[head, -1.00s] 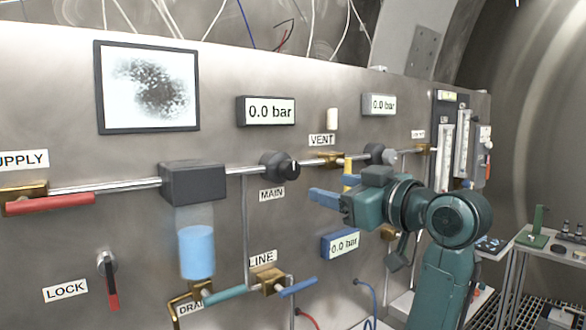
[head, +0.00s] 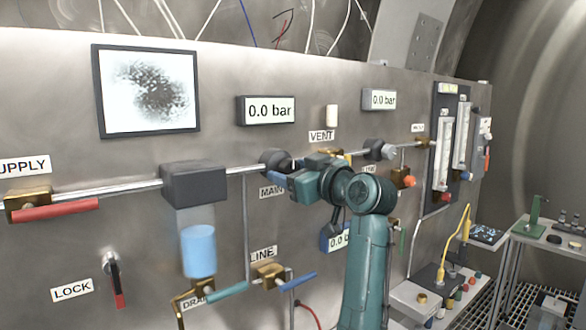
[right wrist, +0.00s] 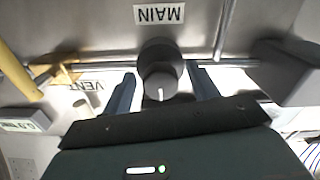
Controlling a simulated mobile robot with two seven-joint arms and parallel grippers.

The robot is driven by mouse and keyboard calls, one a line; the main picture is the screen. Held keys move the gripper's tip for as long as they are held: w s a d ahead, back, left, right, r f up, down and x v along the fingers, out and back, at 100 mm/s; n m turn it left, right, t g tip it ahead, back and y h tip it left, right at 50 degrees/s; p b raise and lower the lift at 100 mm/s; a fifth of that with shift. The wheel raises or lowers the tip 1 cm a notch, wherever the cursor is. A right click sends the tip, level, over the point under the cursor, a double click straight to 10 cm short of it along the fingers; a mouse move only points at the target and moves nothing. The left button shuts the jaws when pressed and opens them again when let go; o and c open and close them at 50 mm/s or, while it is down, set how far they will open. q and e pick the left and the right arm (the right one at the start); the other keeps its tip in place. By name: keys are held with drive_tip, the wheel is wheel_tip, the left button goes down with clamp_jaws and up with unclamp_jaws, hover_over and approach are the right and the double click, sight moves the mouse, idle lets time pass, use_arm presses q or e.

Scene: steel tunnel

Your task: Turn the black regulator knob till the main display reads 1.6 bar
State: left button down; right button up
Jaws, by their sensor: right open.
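The black regulator knob (head: 272,157) sits on the pipe above the MAIN label (head: 271,192). The main display (head: 268,110) above it reads 0.0 bar. My right gripper (head: 283,170) is in front of the knob and partly covers it and the label in the head view. In the right wrist view, turned upside down, the knob (right wrist: 160,82) with a white pointer mark lies between the two blue fingers of the open right gripper (right wrist: 162,78). A gap shows on both sides of the knob. My left gripper is not in view.
A second regulator (head: 377,149) with a display (head: 379,99) reading 0.0 bar is to the right. A dark block (head: 193,184) sits on the pipe to the left, above a blue cup (head: 198,250). The red supply lever (head: 56,211) is at far left.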

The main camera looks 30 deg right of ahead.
drive_tip(key=c, duration=1)
